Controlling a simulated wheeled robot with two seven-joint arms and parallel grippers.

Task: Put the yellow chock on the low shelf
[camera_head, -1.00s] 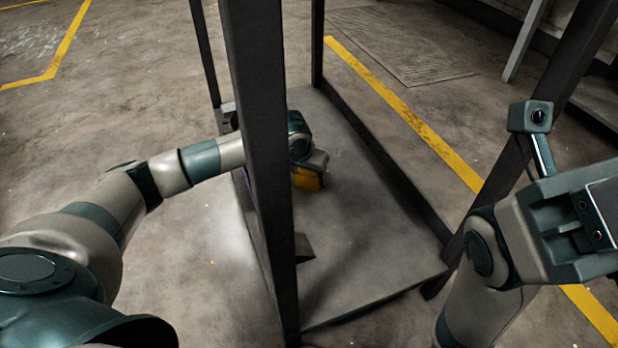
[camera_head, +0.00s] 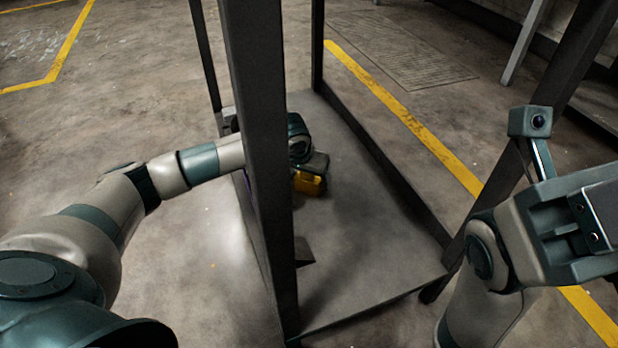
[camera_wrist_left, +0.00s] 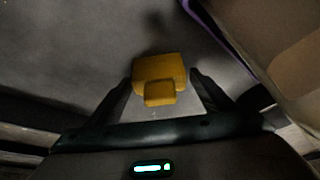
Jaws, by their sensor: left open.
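The yellow chock (camera_head: 309,183) is over the grey low shelf (camera_head: 365,240), near its far left part, and appears to rest on it. In the left wrist view the chock (camera_wrist_left: 160,70) lies between the two dark fingers, with a gap on each side. My left gripper (camera_head: 314,165) is open around it, low over the shelf. The left arm passes behind a dark upright post, which hides part of the wrist. The gripper covers the top of the chock in the head view. My right arm stands at the right edge, its fingers out of frame.
The dark front post (camera_head: 262,165) stands close beside my left forearm. Another post (camera_head: 205,60) rises at the back left, and a dark rail (camera_head: 385,165) runs along the shelf's right side. The shelf's front and right parts are clear.

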